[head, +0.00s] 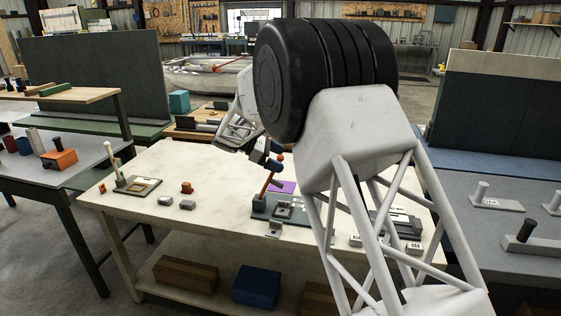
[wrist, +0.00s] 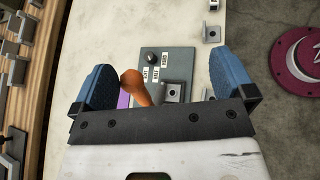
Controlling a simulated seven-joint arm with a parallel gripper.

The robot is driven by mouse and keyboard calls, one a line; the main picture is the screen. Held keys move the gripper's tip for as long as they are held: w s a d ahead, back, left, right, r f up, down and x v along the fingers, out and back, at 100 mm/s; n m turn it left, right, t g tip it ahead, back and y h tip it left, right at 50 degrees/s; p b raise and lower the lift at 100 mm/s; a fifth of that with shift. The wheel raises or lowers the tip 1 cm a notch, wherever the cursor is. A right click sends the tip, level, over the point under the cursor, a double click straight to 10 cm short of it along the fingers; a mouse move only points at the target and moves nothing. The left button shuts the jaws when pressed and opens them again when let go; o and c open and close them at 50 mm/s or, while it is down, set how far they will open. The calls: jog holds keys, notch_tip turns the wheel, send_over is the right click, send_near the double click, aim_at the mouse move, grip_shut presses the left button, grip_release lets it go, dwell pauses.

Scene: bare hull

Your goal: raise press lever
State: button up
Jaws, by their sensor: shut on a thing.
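The press lever (head: 267,184) is an orange bar with a round orange knob. It stands tilted on a dark grey base (head: 262,212) on the pale workbench. In the wrist view the orange lever (wrist: 137,86) shows between the blue finger pads, nearer the left one. My gripper (head: 266,155) is at the lever's upper end and is shut on it; in the wrist view the gripper (wrist: 160,68) has its pads well apart. The exact contact is hard to see. The grey base (wrist: 180,62) carries white labels and a dark round knob (wrist: 151,57).
A purple patch (head: 283,187) lies behind the lever. My arm hides part of the bench's right side. The bench's front left is mostly clear.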

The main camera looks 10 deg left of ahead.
jog(key=shift+s+a+r, duration=0.5)
jog(key=shift+s+r, duration=0.1)
jog(key=shift+r, duration=0.05)
jog(key=shift+s+a+r, duration=0.2)
jog(key=c, duration=0.7)
jog(key=shift+w+a+r, duration=0.15)
jog(key=shift+a+r, duration=0.3)
jog(key=shift+a, duration=0.25)
jog(key=shift+w+a+r, duration=0.15)
jog(key=shift+a+r, duration=0.3)
jog(key=shift+a, duration=0.2)
jog(key=shift+c, duration=0.2)
